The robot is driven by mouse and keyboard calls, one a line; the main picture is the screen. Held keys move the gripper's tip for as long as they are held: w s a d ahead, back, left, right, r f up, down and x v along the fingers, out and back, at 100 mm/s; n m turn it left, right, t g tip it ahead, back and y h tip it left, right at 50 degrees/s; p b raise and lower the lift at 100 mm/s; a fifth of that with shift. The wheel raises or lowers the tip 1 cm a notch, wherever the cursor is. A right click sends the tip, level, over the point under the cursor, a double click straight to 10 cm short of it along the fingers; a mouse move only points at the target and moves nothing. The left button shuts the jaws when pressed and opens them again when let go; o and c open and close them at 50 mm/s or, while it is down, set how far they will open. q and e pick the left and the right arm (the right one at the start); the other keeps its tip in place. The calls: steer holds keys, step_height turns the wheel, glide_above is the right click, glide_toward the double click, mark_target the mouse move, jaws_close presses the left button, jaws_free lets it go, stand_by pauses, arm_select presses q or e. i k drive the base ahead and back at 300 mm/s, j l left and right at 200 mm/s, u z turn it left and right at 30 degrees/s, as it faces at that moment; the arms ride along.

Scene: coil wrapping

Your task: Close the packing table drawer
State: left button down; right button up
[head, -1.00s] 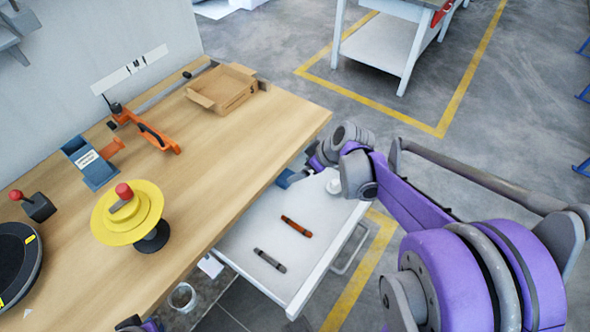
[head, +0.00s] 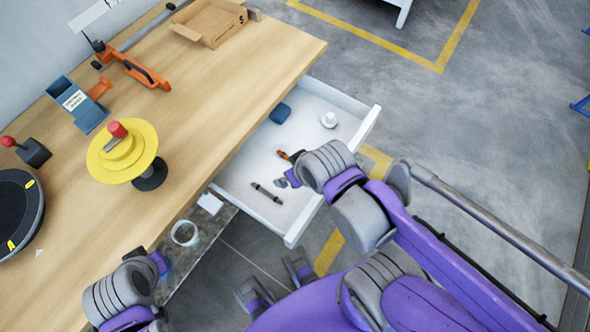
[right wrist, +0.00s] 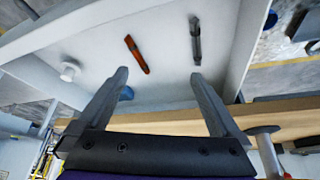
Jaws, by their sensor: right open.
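The white drawer (head: 305,135) of the packing table stands pulled out from under the wooden top. Inside lie a blue item (head: 280,113), a white round item (head: 329,120), an orange tool (right wrist: 137,54) and a dark tool (head: 267,193). My right gripper (head: 288,174) is over the drawer near its front side, partly hidden by its own wrist. In the right wrist view its fingers (right wrist: 160,78) are spread with nothing between them, the drawer's inside beyond. My left gripper (head: 158,262) is at the bottom left by the table edge; its jaws are unclear.
The table top (head: 225,110) holds a cardboard box (head: 210,22), an orange tape dispenser (head: 135,70), a blue holder (head: 77,103) and a yellow reel (head: 125,155). A clear round container (head: 185,233) is below the table edge. The floor right of the drawer is open.

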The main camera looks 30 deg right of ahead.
mark_target(257, 160)
steer(key=k, duration=0.35)
steer(key=l+z, duration=0.1)
steer(key=z, duration=0.3)
steer(key=l+z, duration=0.1)
steer(key=z, duration=0.35)
steer(key=l+z, duration=0.1)
steer(key=z, duration=0.3)
steer(key=k+l+u, duration=0.2)
steer(key=i+j, duration=0.05)
steer(key=i, duration=0.05)
